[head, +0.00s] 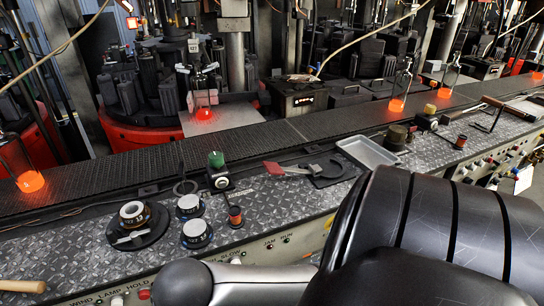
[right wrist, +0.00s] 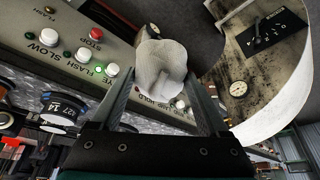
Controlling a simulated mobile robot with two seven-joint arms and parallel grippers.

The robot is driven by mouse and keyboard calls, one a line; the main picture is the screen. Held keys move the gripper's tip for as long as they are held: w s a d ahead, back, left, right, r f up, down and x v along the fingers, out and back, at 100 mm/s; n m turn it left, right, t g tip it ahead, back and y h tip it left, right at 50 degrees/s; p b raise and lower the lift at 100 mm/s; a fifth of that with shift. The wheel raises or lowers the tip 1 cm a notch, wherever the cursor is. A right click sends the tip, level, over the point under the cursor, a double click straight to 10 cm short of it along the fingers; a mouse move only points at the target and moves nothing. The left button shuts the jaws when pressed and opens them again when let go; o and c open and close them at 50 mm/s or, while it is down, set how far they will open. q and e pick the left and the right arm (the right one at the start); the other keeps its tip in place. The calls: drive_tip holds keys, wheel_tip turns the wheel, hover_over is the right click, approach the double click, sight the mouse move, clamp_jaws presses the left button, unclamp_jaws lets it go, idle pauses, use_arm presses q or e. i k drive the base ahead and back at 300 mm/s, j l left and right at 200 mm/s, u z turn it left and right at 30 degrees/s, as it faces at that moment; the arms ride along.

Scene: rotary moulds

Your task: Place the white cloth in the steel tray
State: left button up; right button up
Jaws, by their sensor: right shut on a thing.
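The white cloth (right wrist: 162,70) is a bunched, knitted-looking bundle in the right wrist view. It sits between the fingers of my right gripper (right wrist: 163,88), which is shut on it. The cloth hangs in front of a control panel with push buttons. The steel tray (head: 367,153) lies on the diamond-plate bench top in the head view, with its visible inside empty. My black arm covers the right foreground of the head view, and the right gripper and cloth do not show there. My left gripper is in neither view.
A dark conveyor (head: 140,170) with glowing bottles runs behind the bench. A red-tipped flat tool (head: 285,169) lies left of the tray, and a dark round block (head: 395,137) stands at its right. Dials (head: 133,213) and a green knob (head: 216,160) are further left.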

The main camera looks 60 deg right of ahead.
sight(366, 158)
drive_tip(key=k+l+z, duration=0.1)
drive_tip(key=l+z, duration=0.45)
drive_tip(key=z, duration=0.2)
drive_tip(key=l+z, duration=0.35)
